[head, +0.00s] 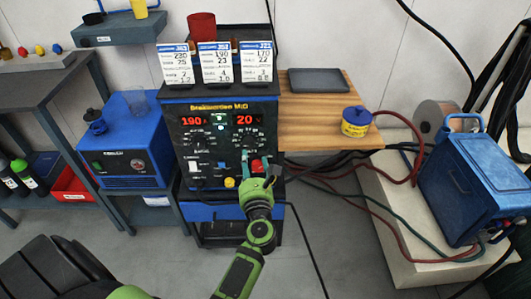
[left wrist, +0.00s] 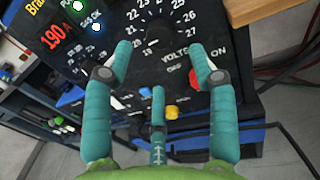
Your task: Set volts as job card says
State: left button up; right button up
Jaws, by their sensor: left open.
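The blue-black welder (head: 220,108) shows red readings: 190 on the left display (head: 193,121) and 20 on the right display (head: 245,120). Three job cards (head: 215,64) stand on top; their top lines look like 230 and 25, 190 and 23, 170 and 22, with the lower text small. The volts dial (head: 247,137) is on the panel's right; its black knob also shows in the left wrist view (left wrist: 160,32). My left gripper (head: 257,166) is open and empty at the panel's lower right, its teal fingertips spread below the knob. Contact is unclear.
A red switch (head: 258,167) sits beside my left gripper, and a yellow button (head: 230,183) is left of it. A wooden shelf (head: 320,130) with a yellow-blue tin (head: 356,121) is at the right. Hoses run to a blue box (head: 478,185). Open floor lies in front.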

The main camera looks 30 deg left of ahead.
aim_at(249, 145)
pick_arm(q)
jog(key=x, duration=0.6)
jog(key=shift+w+a, duration=0.15)
jog(key=c, duration=1.1)
